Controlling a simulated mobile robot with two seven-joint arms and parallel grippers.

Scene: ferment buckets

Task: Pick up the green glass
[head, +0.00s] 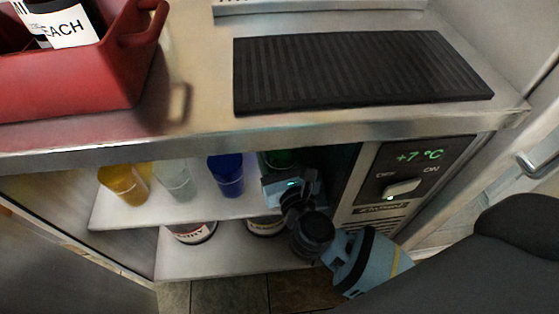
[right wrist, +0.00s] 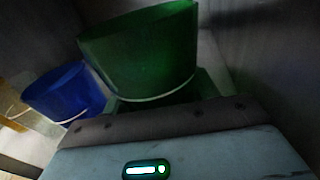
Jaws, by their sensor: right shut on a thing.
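The green glass (right wrist: 140,55) stands large in front of my right gripper in the right wrist view. In the head view only part of the green glass (head: 279,158) shows on the upper shelf, behind my right gripper (head: 283,178). My right gripper reaches into the open cabinet and is shut on the green glass; its fingers (right wrist: 160,105) are mostly hidden below the glass in the right wrist view. I cannot see whether the glass touches the shelf. My left gripper is not in view.
On the upper shelf (head: 200,210), left of the green glass, stand a blue glass (head: 226,174), a clear glass (head: 177,180) and yellow glasses (head: 123,184). Labelled containers (head: 190,232) stand below. The counter edge (head: 200,138) overhangs the shelf. A control panel (head: 410,175) borders the opening.

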